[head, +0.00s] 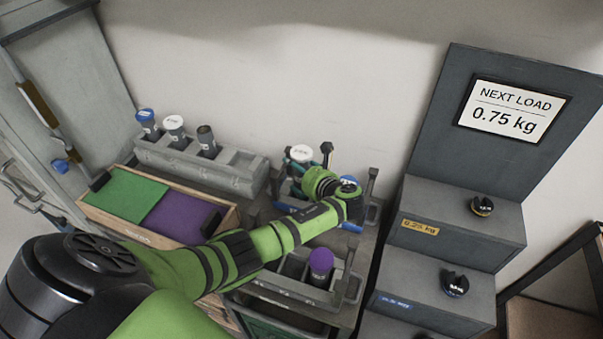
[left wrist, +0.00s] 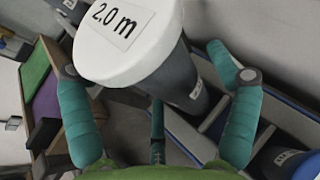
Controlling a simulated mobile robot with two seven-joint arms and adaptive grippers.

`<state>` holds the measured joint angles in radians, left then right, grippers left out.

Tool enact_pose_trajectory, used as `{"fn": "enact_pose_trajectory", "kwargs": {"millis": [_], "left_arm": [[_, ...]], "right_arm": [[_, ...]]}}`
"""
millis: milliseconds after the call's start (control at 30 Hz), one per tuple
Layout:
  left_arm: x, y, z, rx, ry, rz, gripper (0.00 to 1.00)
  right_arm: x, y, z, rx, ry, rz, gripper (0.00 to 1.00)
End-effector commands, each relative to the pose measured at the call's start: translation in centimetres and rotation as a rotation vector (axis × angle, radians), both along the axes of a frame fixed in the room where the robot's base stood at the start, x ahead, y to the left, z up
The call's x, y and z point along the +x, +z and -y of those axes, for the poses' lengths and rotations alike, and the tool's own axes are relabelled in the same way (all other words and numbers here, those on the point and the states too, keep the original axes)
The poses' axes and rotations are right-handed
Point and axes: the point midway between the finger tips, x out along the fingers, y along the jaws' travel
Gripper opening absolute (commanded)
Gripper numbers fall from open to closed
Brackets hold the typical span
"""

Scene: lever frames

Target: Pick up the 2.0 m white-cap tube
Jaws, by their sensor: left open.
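The 2.0 m tube has a white cap (head: 301,153) and a dark grey body. In the head view it stands in a blue-edged rack at the back, partly hidden by my left gripper (head: 307,158). In the left wrist view the labelled cap (left wrist: 128,40) is large and close, with the body (left wrist: 180,82) running down toward the rack (left wrist: 215,118). My left gripper (left wrist: 155,85) is open, its teal fingers on either side of the tube. I cannot tell whether they touch it. My right gripper is not in view.
A blue-capped tube (head: 348,181) stands close by in the same area. A purple-capped tube (head: 320,262) stands in a nearer rack. A grey rack (head: 238,165) at the left holds several tubes. Stepped grey blocks (head: 455,240) stand at the right beside a 0.75 kg sign (head: 513,108).

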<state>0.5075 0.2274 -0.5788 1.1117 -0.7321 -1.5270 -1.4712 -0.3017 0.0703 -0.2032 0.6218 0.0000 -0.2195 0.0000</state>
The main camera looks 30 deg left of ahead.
Motion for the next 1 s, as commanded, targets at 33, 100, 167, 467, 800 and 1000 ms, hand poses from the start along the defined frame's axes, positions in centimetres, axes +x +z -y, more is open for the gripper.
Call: {"fn": "enact_pose_trajectory", "kwargs": {"millis": [33, 100, 167, 467, 800, 1000], "left_arm": [[0.1, -0.1, -0.2, 0.000, 0.000, 0.000, 0.88], [0.1, -0.1, -0.3, -0.001, 0.000, 0.000, 0.88], [0.1, -0.1, -0.2, -0.001, -0.001, 0.001, 0.88], [0.1, -0.2, -0.2, -0.001, -0.001, 0.000, 0.04], [0.2, 0.3, -0.2, 0.000, -0.001, 0.003, 0.00], [0.2, 3.4, -0.3, 0.001, 0.000, 0.009, 0.00]], "right_arm": [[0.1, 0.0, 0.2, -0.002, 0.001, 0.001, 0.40], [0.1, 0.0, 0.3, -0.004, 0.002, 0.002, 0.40], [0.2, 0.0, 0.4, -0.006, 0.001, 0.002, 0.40], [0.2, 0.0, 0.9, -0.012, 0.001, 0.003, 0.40], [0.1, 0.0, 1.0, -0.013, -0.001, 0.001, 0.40], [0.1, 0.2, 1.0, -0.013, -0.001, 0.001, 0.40]]}}
